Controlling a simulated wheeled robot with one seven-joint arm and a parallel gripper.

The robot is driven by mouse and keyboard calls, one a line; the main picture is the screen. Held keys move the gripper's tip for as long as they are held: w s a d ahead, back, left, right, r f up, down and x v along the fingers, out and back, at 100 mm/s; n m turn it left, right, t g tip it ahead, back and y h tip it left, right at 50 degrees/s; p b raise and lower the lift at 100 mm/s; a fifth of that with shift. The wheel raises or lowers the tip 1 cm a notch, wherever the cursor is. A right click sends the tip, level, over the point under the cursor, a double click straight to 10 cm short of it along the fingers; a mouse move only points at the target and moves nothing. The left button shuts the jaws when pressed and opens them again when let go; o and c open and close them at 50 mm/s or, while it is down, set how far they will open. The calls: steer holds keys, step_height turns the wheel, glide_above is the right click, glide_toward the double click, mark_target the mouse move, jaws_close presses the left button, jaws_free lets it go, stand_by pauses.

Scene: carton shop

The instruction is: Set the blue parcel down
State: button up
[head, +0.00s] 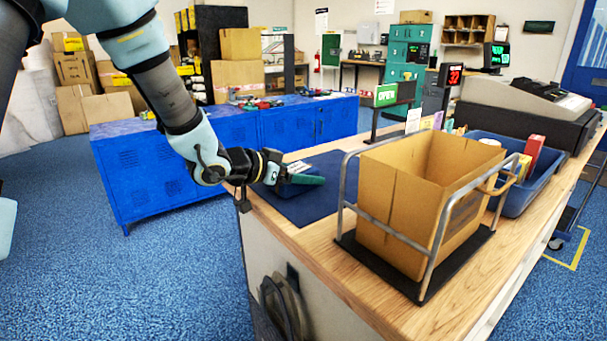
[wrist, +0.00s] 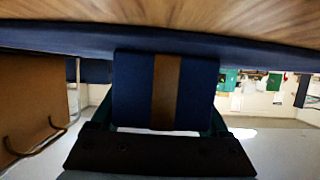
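My gripper (head: 304,179) is low over the dark blue mat (head: 318,208) at the left end of the wooden counter. It is shut on the blue parcel (wrist: 133,90), a dark navy box with a brown tape stripe, which sits between the fingers in the wrist view. In the head view, the parcel is mostly hidden by the gripper. The parcel is at or very near the mat; I cannot tell whether it touches.
An open cardboard carton (head: 413,205) in a metal-railed black stand is right of the mat. A blue tray (head: 519,196) with small boxes lies behind it. An OPEN sign (head: 385,95) stands at the counter's back. Blue cabinets (head: 235,143) stand behind my arm.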

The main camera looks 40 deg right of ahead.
steer(key=shift+o, duration=1.4)
steer(key=shift+a+r, duration=0.1)
steer(key=shift+r, duration=0.1)
steer(key=v, duration=1.1)
steer(key=shift+a+r, duration=0.1)
steer(key=shift+a, duration=0.3)
steer(key=w+a+f+n+t+y, duration=0.35)
steer(key=w+a+n+t, duration=0.2)
steer(key=w+a, duration=0.45)
steer(key=w+a+f+n+t+y, duration=0.1)
steer(key=w+a+n+y, duration=0.15)
steer(key=a, duration=0.45)
steer(key=w+a+f+n+t+y, duration=0.1)
steer(key=w+a+n+y, duration=0.15)
steer(key=a, duration=0.45)
steer(key=s+a+f+n+g+y, duration=0.2)
steer(key=s+a+n, duration=0.1)
steer(key=s+a, duration=0.3)
steer(key=s+a+f+n+g+y, duration=0.2)
steer(key=s+a+n+g, duration=0.1)
steer(key=a, duration=0.5)
steer(key=s+n, duration=0.1)
steer(key=s, duration=0.1)
steer(key=shift+s+y, duration=0.35)
